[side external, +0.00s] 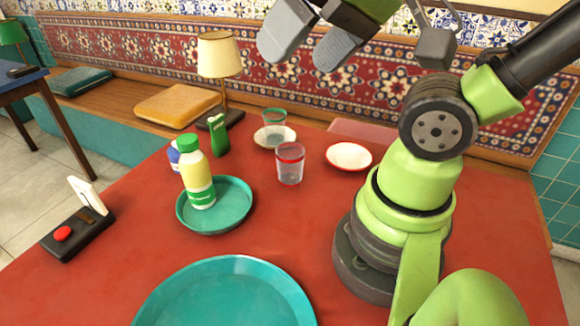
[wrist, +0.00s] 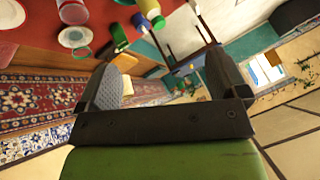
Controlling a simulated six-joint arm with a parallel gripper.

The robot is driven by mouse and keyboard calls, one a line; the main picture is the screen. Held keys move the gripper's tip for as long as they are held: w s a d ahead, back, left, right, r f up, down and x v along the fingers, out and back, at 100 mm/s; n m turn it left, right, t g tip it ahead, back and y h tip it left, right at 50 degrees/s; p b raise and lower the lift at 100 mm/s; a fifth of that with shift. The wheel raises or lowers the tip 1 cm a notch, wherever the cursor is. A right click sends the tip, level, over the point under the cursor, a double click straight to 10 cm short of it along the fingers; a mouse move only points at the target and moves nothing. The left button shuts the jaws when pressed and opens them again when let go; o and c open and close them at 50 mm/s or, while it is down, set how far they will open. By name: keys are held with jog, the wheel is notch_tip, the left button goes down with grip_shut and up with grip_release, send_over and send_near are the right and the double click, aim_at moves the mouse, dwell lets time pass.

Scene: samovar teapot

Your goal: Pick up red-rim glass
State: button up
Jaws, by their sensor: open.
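The red-rim glass (side external: 290,165) stands upright on the red table in the side external view. It is clear and appears empty. In the wrist view the red-rim glass (wrist: 74,13) shows small near the top left. My gripper (side external: 312,46) is high above the back of the table, up and to the right of the glass, well apart from it. Its two grey fingers are spread with nothing between them; they also show in the wrist view (wrist: 165,78).
A green-rim glass (side external: 274,119) stands on a saucer (side external: 261,140) behind. A red-rim saucer (side external: 349,157) lies to the right. A teal tray (side external: 238,216) holds a green-capped bottle (side external: 198,177). A larger teal tray (side external: 225,295) lies in front. A lamp (side external: 219,55) stands at the back.

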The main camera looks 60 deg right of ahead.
jog(key=n+g+h, duration=0.1)
jog(key=g+h, duration=0.1)
jog(key=g, duration=0.5)
send_over(290, 159)
jog(key=w+d, duration=0.1)
jog(key=d, duration=0.1)
notch_tip(290, 159, down, 16)
jog(key=shift+n, duration=0.3)
jog(key=shift+w+d+f, duration=0.1)
jog(key=shift+d+f, duration=0.1)
jog(key=shift+f, duration=2.7)
jog(key=shift+d+f, duration=0.15)
jog(key=shift+f, duration=2.75)
jog(key=c, duration=1)
jog(key=shift+r, duration=0.1)
